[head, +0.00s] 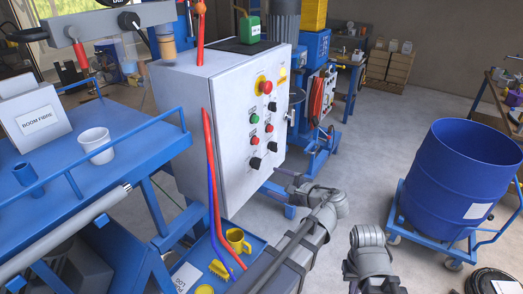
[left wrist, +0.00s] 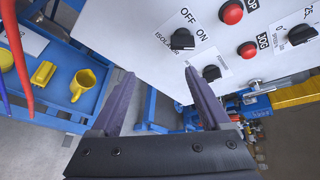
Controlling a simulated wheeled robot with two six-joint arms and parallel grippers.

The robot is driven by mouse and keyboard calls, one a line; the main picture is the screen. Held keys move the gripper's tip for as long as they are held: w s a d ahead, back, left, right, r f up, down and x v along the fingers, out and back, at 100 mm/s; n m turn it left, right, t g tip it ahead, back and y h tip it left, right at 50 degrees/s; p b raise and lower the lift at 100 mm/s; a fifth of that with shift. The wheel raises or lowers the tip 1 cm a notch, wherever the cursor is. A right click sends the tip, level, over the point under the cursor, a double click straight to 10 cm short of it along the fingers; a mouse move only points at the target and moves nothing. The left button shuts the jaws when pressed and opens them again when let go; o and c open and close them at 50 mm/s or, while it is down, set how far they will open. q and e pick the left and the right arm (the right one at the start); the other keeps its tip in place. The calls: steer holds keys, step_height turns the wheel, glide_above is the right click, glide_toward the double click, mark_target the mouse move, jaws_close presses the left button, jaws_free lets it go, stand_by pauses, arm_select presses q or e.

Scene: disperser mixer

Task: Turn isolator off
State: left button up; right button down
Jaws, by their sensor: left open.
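The isolator is a black rotary knob (left wrist: 182,40) on a white plate marked OFF, ON and ISOLATOR, in the left wrist view. Its handle seems to lie toward ON, but this is hard to be sure of. In the head view the knob (head: 255,163) is low on the front of the light grey control cabinet (head: 228,135). My left gripper (left wrist: 160,74) is open and empty, with the knob beyond the right finger's tip; they look apart. In the head view my left gripper (head: 291,184) is in front of the cabinet's lower right. My right gripper's fingers are not visible.
Red and green buttons and other black knobs crowd the panel, with a red emergency stop (head: 265,87). Red and blue hoses (head: 212,165) run beside the cabinet. A blue tray with a yellow mug (head: 235,240) lies below. A blue drum (head: 458,180) stands right; floor between is clear.

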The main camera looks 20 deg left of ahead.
mark_target(256, 163)
arm_select(q)
steer(key=w+a+r+y+b, duration=0.1)
steer(key=w+a, duration=0.3)
steer(key=a, duration=0.3)
steer(key=shift+a+r+m+t+b, duration=0.15)
steer(key=shift+a+m+t+b, duration=0.15)
steer(key=shift+m, duration=0.1)
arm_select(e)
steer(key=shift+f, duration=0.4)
arm_select(q)
steer(key=shift+w, duration=0.1)
jaws_close()
